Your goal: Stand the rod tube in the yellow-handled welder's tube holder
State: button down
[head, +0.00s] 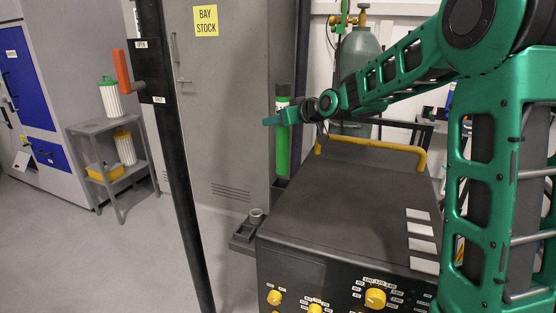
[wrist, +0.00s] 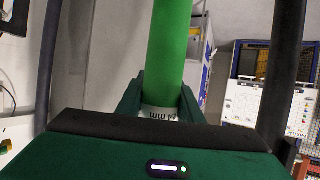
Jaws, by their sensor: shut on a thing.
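The rod tube (head: 282,152) is bright green with a dark upper end, and it stands upright in the air near the welder's back left corner. My gripper (head: 284,117) is shut around its upper part. In the wrist view the tube (wrist: 170,50) runs between the fingers (wrist: 160,105), with a white size label at the grip. The welder (head: 335,205) is a dark box with a yellow handle (head: 375,144) at its far end. A dark piece (head: 280,184) shows just under the tube; I cannot tell whether it is the holder or whether they touch.
A grey bracket (head: 242,236) with a small round cup (head: 256,214) juts from the welder's left side. A black post (head: 180,165) with an orange lever stands in the left foreground. A grey cabinet (head: 222,110) is behind the tube. The floor (head: 110,250) at left is clear.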

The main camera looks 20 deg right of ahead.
aim_at(287, 150)
notch_tip(287, 150, down, 11)
dwell(0.6)
jog(key=c, duration=1.2)
grip_release()
jog(key=shift+f, duration=0.1)
jog(key=shift+d, duration=0.1)
jog(key=v, duration=1.1)
jog(key=shift+s, duration=0.3)
jog(key=shift+s+d+r, duration=0.15)
jog(key=shift+s+r, duration=0.05)
jog(key=shift+r, duration=0.05)
